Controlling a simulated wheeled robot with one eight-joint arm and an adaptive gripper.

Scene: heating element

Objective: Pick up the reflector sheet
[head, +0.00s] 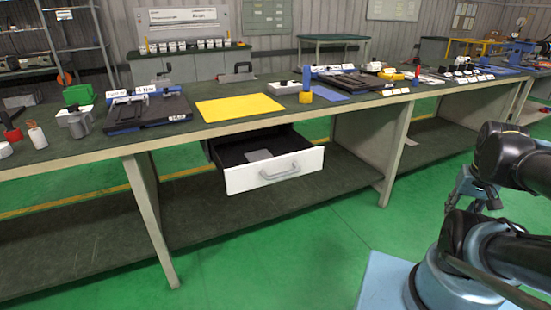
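A flat grey sheet (259,155) lies inside the open drawer (272,174) under the workbench; it may be the reflector sheet, but I cannot tell for sure. A flat yellow sheet (240,108) lies on the bench top above the drawer. My gripper (474,206) is at the right, over the floor and well apart from the bench and drawer. Its fingers look spread and empty, partly overlapped by my arm.
The long green workbench (75,158) carries black fixtures (148,108), a yellow cylinder with a blue top (306,88) and several small parts. A bench leg (152,220) stands left of the drawer. The green floor (310,255) in front is clear.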

